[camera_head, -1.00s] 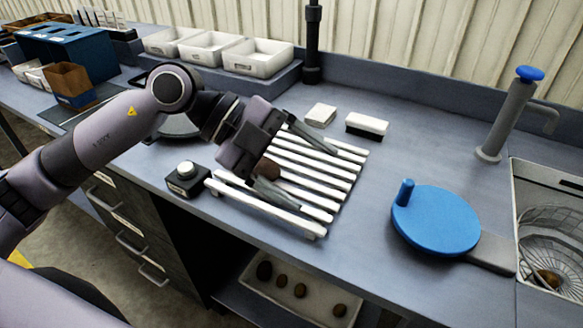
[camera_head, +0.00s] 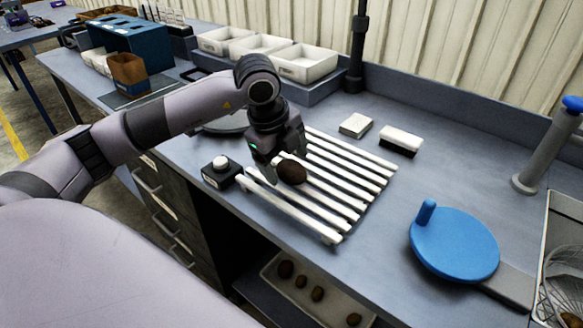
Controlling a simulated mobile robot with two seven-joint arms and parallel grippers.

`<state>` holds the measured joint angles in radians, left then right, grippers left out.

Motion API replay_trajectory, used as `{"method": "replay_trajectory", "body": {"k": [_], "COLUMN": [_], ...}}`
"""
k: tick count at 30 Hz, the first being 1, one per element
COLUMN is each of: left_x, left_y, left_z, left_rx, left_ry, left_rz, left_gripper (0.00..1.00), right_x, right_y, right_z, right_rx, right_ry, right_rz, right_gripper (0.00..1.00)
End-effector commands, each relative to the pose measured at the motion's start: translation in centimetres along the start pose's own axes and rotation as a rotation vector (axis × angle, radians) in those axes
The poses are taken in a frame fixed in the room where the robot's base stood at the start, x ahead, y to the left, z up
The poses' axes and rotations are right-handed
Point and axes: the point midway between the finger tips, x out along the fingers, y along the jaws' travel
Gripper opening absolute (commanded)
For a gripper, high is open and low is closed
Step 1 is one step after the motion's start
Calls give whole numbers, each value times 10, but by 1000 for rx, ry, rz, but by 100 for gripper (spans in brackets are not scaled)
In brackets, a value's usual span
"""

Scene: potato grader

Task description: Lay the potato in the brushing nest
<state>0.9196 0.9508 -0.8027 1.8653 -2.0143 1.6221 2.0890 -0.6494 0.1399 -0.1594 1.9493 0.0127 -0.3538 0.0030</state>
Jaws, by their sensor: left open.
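A dark brown potato (camera_head: 292,172) appears to lie on the white slatted rack (camera_head: 352,182), toward its left side. My left gripper (camera_head: 277,163) is open and points down at the rack, right beside the potato. Its fingers are partly hidden, so I cannot tell whether one touches the potato. I cannot tell for sure which thing is the brushing nest. My right gripper is not in view.
A black box with a white button (camera_head: 221,170) stands left of the rack. Two small blocks, one a white-topped brush (camera_head: 401,140), lie behind it. A blue disc with a peg (camera_head: 455,245) is at right. A low tray (camera_head: 337,310) holds several potatoes. White bins (camera_head: 304,62) stand behind.

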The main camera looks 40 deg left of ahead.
Motion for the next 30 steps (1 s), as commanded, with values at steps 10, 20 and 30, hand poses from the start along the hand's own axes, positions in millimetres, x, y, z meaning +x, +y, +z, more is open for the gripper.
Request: {"method": "replay_trajectory", "body": {"k": [10,20,30], "left_x": [15,14,6], "left_y": [0,0,-4], "left_z": [0,-1,-1], "left_rx": [1,2,2], "left_ry": [1,2,3], "left_rz": [-1,-2,-5], "left_gripper": [81,13,13], "right_x": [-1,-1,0], "right_y": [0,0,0], "right_z": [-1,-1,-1], "right_rx": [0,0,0], "right_ry": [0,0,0], "right_rz": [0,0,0], "right_gripper": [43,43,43]}}
